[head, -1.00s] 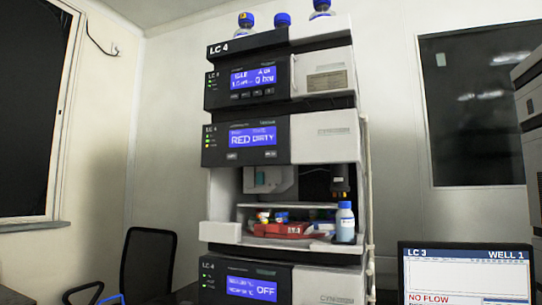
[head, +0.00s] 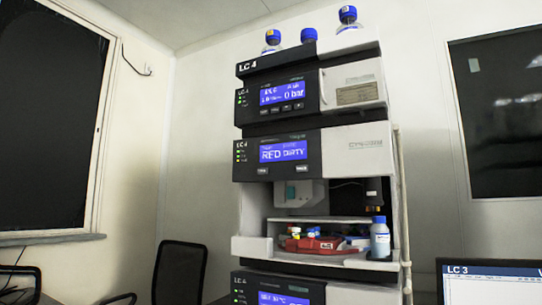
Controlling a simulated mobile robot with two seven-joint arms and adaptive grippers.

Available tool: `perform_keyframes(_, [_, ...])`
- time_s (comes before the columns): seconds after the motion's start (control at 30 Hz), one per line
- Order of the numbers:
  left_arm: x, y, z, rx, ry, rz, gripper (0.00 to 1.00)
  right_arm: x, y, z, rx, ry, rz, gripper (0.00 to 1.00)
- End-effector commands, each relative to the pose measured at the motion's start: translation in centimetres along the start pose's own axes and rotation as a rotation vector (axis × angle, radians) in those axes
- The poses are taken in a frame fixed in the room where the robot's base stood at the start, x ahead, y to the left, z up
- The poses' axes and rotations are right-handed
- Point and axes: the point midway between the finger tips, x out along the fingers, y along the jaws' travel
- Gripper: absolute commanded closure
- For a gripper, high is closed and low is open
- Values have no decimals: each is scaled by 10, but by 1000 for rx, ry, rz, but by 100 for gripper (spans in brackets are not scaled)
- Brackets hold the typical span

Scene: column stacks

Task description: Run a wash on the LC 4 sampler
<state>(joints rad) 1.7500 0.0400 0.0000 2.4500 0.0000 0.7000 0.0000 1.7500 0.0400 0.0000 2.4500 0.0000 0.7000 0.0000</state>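The LC 4 stack stands in the middle of the head view. The sampler's bay is open below the display. In it sit a red tray (head: 312,246) with several small vials, and a bottle with a blue cap (head: 380,240) at the right. The pump module above has a display (head: 282,93) showing 0 bar. Neither of my grippers is in view.
Bottles with blue caps (head: 348,17) stand on top of the stack. Another module (head: 280,290) is cut off at the bottom. A monitor labelled LC 3 (head: 490,283) is at the lower right. A black chair (head: 180,272) stands left of the stack.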

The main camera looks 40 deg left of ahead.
Motion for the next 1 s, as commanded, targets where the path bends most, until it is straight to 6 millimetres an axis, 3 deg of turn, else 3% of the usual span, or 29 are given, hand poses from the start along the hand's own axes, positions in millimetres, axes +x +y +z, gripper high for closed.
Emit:
perform_keyframes(0.03, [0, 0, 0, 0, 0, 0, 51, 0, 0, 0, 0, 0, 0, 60])
perform_keyframes(0.2, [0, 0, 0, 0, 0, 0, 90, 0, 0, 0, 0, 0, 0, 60])
perform_keyframes(0.27, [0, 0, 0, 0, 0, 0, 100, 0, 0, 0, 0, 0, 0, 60])
perform_keyframes(1.0, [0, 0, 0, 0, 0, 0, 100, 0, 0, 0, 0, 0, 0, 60])
